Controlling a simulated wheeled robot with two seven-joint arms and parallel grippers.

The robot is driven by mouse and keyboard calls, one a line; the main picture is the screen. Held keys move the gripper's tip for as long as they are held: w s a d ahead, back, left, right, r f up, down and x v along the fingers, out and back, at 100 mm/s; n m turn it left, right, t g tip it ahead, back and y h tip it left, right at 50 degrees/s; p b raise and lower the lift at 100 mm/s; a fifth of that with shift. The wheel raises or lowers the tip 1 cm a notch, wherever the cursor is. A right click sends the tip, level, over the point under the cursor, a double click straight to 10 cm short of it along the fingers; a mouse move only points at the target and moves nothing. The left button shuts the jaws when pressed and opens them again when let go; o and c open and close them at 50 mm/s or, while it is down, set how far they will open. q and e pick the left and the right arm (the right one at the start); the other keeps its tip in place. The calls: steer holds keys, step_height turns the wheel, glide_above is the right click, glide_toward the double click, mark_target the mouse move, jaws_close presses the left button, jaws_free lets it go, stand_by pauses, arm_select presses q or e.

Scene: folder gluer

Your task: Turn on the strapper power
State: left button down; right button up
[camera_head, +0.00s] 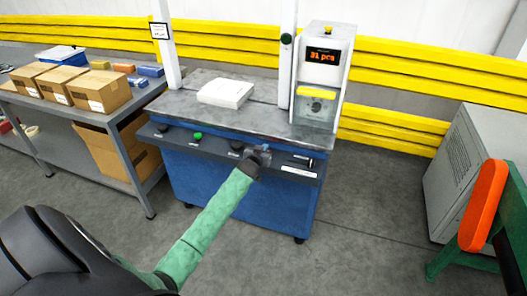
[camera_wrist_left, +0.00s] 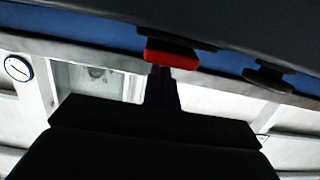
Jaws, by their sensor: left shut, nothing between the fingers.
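The strapper is a blue machine (camera_head: 240,195) with a grey top and a dark control panel (camera_head: 180,139) along its front edge. The panel carries a green button (camera_head: 197,136), dark knobs and a dark handle-like part near its right end. My left gripper (camera_head: 262,154) is at the panel, right of the middle knob (camera_head: 237,146), and hides the panel part behind it. In the left wrist view the shut fingers (camera_wrist_left: 160,80) point at a red part (camera_wrist_left: 170,56); they look close, but contact is unclear. A dark knob (camera_wrist_left: 268,78) is beside it. My right gripper is out of view.
A white block (camera_head: 225,93) lies on the strapper top, beside a tower with a lit display (camera_head: 323,56). A shelf table (camera_head: 60,106) with cardboard boxes stands left. A grey cabinet (camera_head: 470,170) and an orange part (camera_head: 483,205) are right. Floor in front is clear.

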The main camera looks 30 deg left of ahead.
arm_select(q)
steer(key=shift+w+r+p, duration=0.2)
steer(key=shift+r+p, duration=0.3)
steer(key=shift+r, duration=0.5)
steer(key=shift+s, duration=0.2)
steer(key=shift+s+d+r+b, duration=0.15)
steer(key=shift+s+r+b, duration=0.2)
steer(key=shift+s, duration=0.2)
steer(key=shift+s+d+r, duration=0.1)
steer(key=shift+s+r, duration=0.1)
steer(key=shift+s, duration=0.4)
steer(key=s+d+r+b, duration=0.1)
steer(key=s+r+b, duration=0.1)
steer(key=s, duration=0.4)
steer(key=shift+d+r, duration=0.25)
steer(key=shift+r, duration=0.25)
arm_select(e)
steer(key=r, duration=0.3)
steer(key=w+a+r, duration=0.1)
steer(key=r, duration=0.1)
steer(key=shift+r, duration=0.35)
arm_select(q)
steer(key=shift+s, duration=0.1)
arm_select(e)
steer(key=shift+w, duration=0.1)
